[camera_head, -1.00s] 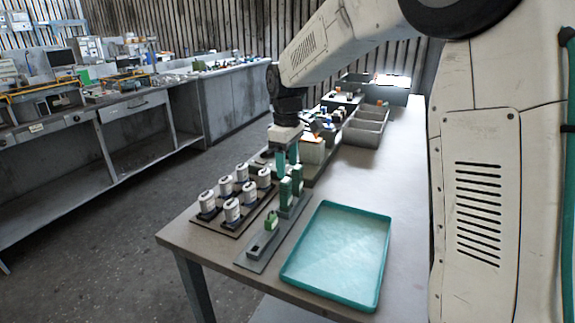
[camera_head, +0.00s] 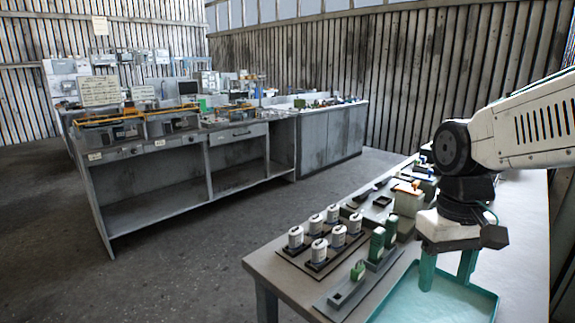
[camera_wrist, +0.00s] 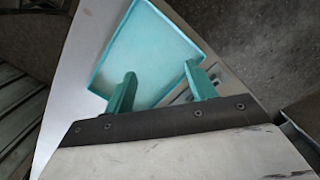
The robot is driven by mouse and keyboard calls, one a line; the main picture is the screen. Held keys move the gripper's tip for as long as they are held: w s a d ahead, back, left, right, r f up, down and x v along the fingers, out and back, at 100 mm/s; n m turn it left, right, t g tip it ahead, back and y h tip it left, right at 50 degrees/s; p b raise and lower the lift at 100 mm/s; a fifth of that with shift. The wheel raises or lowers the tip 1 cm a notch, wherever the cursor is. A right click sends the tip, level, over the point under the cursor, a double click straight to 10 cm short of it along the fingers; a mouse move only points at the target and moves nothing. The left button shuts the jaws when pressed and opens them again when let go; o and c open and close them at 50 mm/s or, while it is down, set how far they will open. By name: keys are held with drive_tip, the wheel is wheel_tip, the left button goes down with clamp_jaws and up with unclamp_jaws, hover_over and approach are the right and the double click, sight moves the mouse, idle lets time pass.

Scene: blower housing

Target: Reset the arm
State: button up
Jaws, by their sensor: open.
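My gripper (camera_head: 447,274) is open and empty, with its teal fingers pointing down above the teal tray (camera_head: 408,306). In the wrist view the two fingers (camera_wrist: 160,92) are spread apart, and the empty tray (camera_wrist: 140,45) lies beyond and between them. My arm comes in from the right in the head view and covers part of the tray and the table behind it.
The table (camera_head: 271,262) carries several white cylinders (camera_head: 319,251) in dark holders at its left. Beside them, green parts (camera_head: 377,244) stand in a grey fixture (camera_head: 343,294). Small items crowd the back. A grey workbench (camera_head: 190,181) stands across open floor.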

drive_tip(key=s+r+m+t, duration=0.1)
drive_tip(key=s+t, duration=0.1)
drive_tip(key=s, duration=0.9)
drive_tip(key=shift+s+d, duration=0.4)
drive_tip(key=shift+d, duration=0.05)
